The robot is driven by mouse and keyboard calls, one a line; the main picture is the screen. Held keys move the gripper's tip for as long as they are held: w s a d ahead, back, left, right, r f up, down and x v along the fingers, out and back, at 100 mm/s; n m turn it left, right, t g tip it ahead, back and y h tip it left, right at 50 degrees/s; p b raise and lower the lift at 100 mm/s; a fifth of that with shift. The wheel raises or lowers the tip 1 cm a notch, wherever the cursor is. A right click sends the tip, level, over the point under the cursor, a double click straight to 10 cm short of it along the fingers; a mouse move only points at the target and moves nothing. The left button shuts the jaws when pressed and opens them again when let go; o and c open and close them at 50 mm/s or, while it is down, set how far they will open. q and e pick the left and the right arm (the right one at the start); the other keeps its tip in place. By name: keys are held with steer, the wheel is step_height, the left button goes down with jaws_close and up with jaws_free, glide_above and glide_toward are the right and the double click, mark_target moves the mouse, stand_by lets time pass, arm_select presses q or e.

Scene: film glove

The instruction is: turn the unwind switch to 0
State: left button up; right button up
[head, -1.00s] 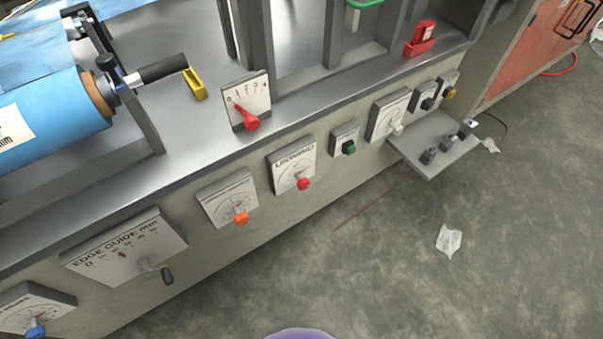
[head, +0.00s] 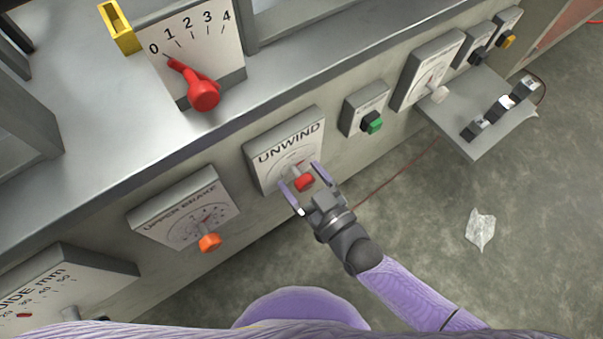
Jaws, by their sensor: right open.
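The unwind switch is a red knob (head: 305,181) on a white dial plate (head: 284,143) marked UNWIND, on the front of the machine. My right gripper (head: 306,184) is open at the knob, with one finger on each side of it. I cannot tell whether the fingers touch it. The gripper hides part of the dial, and its small scale marks are too small to read, so the knob's setting is unclear. My left gripper is not in view.
An orange knob (head: 209,242) on the UPPER BRAKE plate is to the left, and a green button (head: 373,122) to the right. A red lever (head: 203,94) on a 0–4 scale stands above. A shelf (head: 477,112) juts out at right.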

steer(key=shift+w+a, duration=0.2)
steer(key=shift+w, duration=0.15)
steer(key=shift+c, duration=0.3)
steer(key=c, duration=0.5)
jaws_close()
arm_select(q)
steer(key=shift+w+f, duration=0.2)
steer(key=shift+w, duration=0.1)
